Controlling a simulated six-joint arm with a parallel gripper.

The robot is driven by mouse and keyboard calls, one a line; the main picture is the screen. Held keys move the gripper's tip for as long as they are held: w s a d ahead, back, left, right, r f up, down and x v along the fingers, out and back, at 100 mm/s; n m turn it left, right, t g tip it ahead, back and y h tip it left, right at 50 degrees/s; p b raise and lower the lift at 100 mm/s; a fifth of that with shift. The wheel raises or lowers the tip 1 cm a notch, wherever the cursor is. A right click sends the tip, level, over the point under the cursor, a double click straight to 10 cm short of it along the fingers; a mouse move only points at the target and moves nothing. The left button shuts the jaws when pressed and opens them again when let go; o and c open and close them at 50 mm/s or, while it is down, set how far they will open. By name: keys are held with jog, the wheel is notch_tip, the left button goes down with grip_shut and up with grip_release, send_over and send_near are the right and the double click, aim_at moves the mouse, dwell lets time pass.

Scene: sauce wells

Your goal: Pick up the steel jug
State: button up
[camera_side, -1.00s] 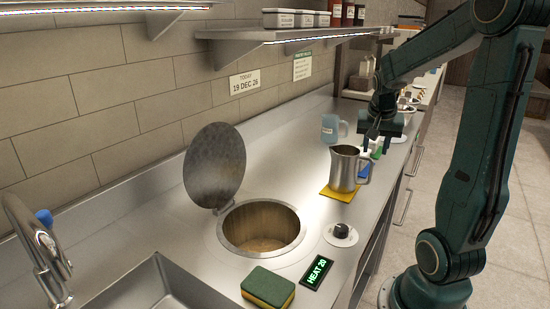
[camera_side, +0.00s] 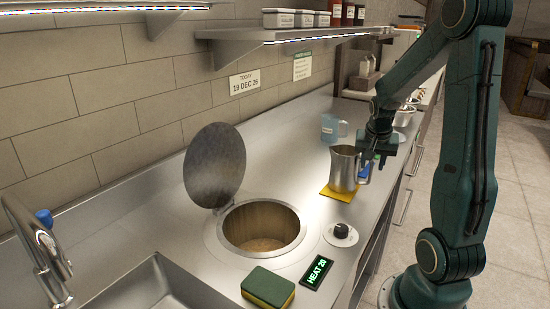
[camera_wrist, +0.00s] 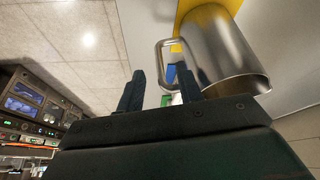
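The steel jug (camera_side: 343,170) stands upright on a yellow mat (camera_side: 338,193) on the steel counter, its handle toward my gripper. My gripper (camera_side: 369,165) is at the handle side of the jug. In the wrist view the jug (camera_wrist: 225,55) is at the upper right, and its handle (camera_wrist: 172,58) lies just beyond and between the two fingertips of my gripper (camera_wrist: 160,82). The fingers are apart, with a gap between them. I cannot tell whether either finger touches the handle.
A round well (camera_side: 262,228) with a raised lid (camera_side: 214,167) is left of the jug. A blue translucent jug (camera_side: 330,128) stands behind it. A knob (camera_side: 341,233), heat display (camera_side: 317,271) and sponge (camera_side: 268,287) are in front. A shelf (camera_side: 270,38) hangs above.

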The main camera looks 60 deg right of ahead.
aim_at(372, 169)
jog(key=shift+x, duration=1.85)
jog(key=shift+s, duration=0.1)
grip_shut()
